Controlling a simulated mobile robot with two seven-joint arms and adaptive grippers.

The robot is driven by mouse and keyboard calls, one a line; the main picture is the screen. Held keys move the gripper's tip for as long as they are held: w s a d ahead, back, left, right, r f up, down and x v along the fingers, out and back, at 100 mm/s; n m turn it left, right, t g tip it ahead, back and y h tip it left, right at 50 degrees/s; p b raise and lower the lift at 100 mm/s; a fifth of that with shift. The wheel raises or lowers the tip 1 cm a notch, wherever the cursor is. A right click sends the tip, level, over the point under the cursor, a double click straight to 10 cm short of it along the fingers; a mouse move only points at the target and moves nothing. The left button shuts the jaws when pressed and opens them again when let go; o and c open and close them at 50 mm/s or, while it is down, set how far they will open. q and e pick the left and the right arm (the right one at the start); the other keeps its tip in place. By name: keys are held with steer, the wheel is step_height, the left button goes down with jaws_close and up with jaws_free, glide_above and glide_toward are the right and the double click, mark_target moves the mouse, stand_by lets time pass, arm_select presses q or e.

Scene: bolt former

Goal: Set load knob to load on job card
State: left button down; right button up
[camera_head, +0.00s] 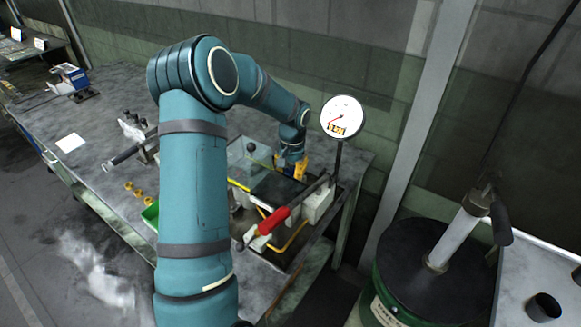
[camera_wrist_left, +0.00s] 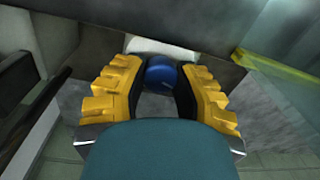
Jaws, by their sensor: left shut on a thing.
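My left gripper (camera_head: 300,168) reaches down behind the bolt former on the bench. In the left wrist view its yellow-edged fingers (camera_wrist_left: 160,82) are closed around the sides of a round blue knob (camera_wrist_left: 161,70). The knob is hidden behind my arm and gripper in the head view. A round white gauge (camera_head: 342,115) with a red needle and a small orange readout stands on a post above the machine; the digits are too small to read surely. A white card (camera_head: 70,142) lies flat on the bench at left; its text is not legible. My right gripper is out of view.
A red-handled lever (camera_head: 272,221) sticks out at the machine's front. A clear guard (camera_head: 245,160) with a yellow edge stands beside the gripper. Small brass pieces (camera_head: 138,191) lie on the bench (camera_head: 95,165). A green drum with a pump (camera_head: 440,270) stands at right.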

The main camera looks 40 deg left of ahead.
mark_target(292, 170)
arm_select(q)
steer(key=m+p, duration=0.1)
steer(key=m, duration=0.3)
steer(key=shift+m+p, duration=0.35)
steer(key=shift+m, duration=0.05)
steer(key=shift+d, duration=0.1)
steer(key=c, duration=0.6)
jaws_free()
steer(key=r, duration=1.2)
steer(key=shift+d, duration=0.2)
